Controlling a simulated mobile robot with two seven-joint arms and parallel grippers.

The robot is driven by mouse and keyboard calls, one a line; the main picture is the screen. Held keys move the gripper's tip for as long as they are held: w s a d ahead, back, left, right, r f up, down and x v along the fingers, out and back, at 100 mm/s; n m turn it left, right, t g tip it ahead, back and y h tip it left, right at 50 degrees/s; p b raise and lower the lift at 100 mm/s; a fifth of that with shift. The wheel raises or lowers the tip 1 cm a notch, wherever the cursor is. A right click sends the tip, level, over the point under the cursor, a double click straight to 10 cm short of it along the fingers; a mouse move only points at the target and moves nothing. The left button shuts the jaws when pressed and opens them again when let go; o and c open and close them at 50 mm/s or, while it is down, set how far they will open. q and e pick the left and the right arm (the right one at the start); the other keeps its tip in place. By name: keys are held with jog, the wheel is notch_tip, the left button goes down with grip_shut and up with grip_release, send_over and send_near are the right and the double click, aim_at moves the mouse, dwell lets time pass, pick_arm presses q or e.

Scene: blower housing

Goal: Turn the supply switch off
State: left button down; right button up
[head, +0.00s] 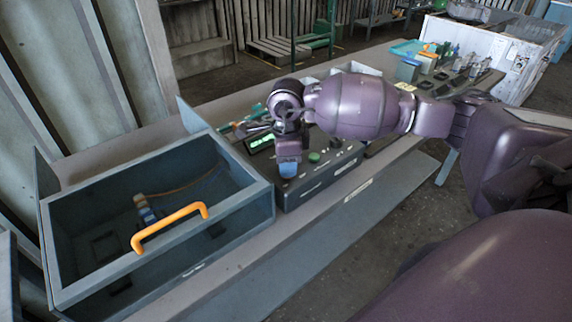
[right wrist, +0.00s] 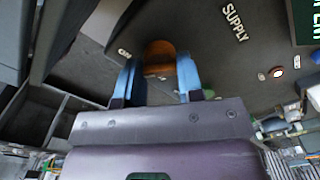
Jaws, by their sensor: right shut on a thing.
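The supply switch (right wrist: 158,56) shows in the right wrist view as an orange-brown knob on the dark panel of the control box (head: 322,176). The word SUPPLY is printed beside it, with ON near the left finger. My right gripper (right wrist: 158,82) has its blue fingers on either side of the knob and is shut on it. In the head view the right gripper (head: 288,168) points down at the left part of the control box and hides the switch. The knob's exact pointing direction is unclear. My left gripper is not in view.
A grey open-topped housing (head: 262,198) with an orange handle (head: 170,226) stands left of the control box. The box has a lit green display (head: 262,144) and a green button (head: 314,157). A small lamp (right wrist: 278,72) glows on the panel. More parts lie farther along the bench.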

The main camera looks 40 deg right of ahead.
jog(key=n+b, duration=0.2)
jog(key=shift+f+n, duration=0.2)
jog(key=shift+n, duration=0.7)
jog(key=n+b, duration=0.2)
jog(key=shift+n, duration=0.3)
jog(key=n+b, duration=0.1)
jog(key=n, duration=0.1)
jog(key=shift+n+b, duration=0.3)
jog(key=shift+n, duration=0.1)
jog(key=n+b, duration=0.2)
jog(key=n, duration=0.2)
jog(key=shift+r+n+b, duration=0.2)
jog(key=shift+n+b, duration=0.35)
jog(key=shift+n, duration=0.55)
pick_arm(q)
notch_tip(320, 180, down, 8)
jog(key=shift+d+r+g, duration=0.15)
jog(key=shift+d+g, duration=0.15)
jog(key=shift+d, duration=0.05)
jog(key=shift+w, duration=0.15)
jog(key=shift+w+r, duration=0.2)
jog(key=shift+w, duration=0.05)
pick_arm(e)
jog(key=shift+r+n, duration=0.15)
jog(key=shift+n, duration=0.15)
